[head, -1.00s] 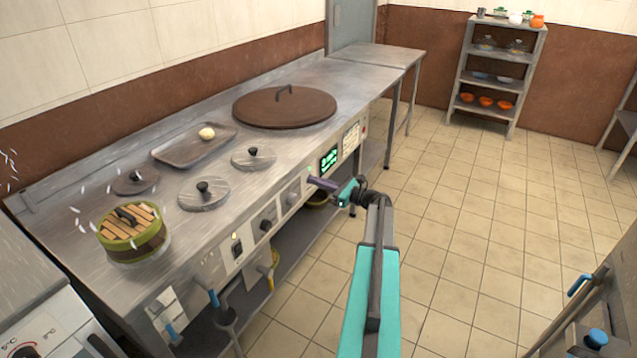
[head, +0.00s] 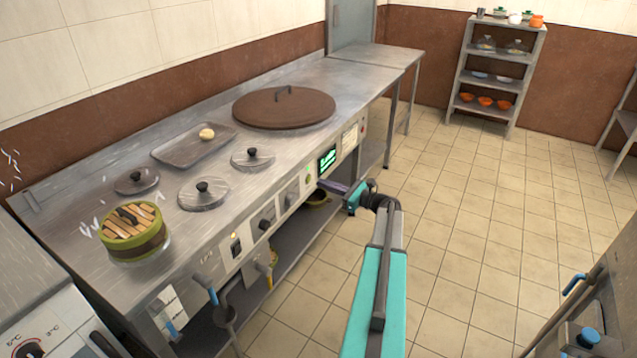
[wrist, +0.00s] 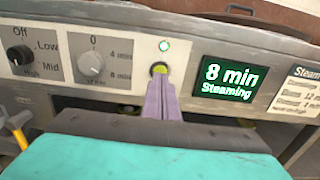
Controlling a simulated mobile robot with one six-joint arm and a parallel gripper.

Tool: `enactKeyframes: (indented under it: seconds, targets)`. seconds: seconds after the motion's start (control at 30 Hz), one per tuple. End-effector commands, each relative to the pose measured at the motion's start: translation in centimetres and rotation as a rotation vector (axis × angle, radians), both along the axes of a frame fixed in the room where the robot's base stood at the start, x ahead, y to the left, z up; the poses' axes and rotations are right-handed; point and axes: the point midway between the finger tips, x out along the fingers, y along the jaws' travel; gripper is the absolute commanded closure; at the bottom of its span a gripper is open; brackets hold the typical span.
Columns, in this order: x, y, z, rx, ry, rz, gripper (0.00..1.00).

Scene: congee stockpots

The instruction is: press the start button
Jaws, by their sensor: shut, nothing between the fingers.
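The start button (wrist: 160,68) is a small yellow-green round button on the steel front panel (wrist: 125,80). It sits below a small green-ringed light (wrist: 164,46) and left of the display (wrist: 228,80), which reads "8 min Steaming". My gripper (wrist: 161,88) has its purple fingers shut and empty, pointing at the button and covering its lower part in the wrist view. I cannot tell whether the tips touch it there. In the head view my gripper (head: 324,184) is just in front of the panel, with a slight gap to the button (head: 309,179).
Left of the button are a timer knob (wrist: 92,64) and a heat knob (wrist: 19,55). The counter (head: 85,215) carries a steamer basket (head: 137,250), several lids and a tray (head: 180,155). The tiled floor (head: 470,230) to the right is clear.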

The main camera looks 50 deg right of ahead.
Motion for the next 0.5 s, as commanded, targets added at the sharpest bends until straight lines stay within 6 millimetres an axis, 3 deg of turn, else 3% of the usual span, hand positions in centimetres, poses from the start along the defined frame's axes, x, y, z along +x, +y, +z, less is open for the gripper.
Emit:
enactKeyframes:
  seconds: [0.1, 0.5]
  targets:
    - [-2.2, -0.6, 0.0, 0.000, 0.001, -0.005, 1.00]
    - [-7.7, -1.8, -0.1, 0.000, 0.002, -0.001, 1.00]
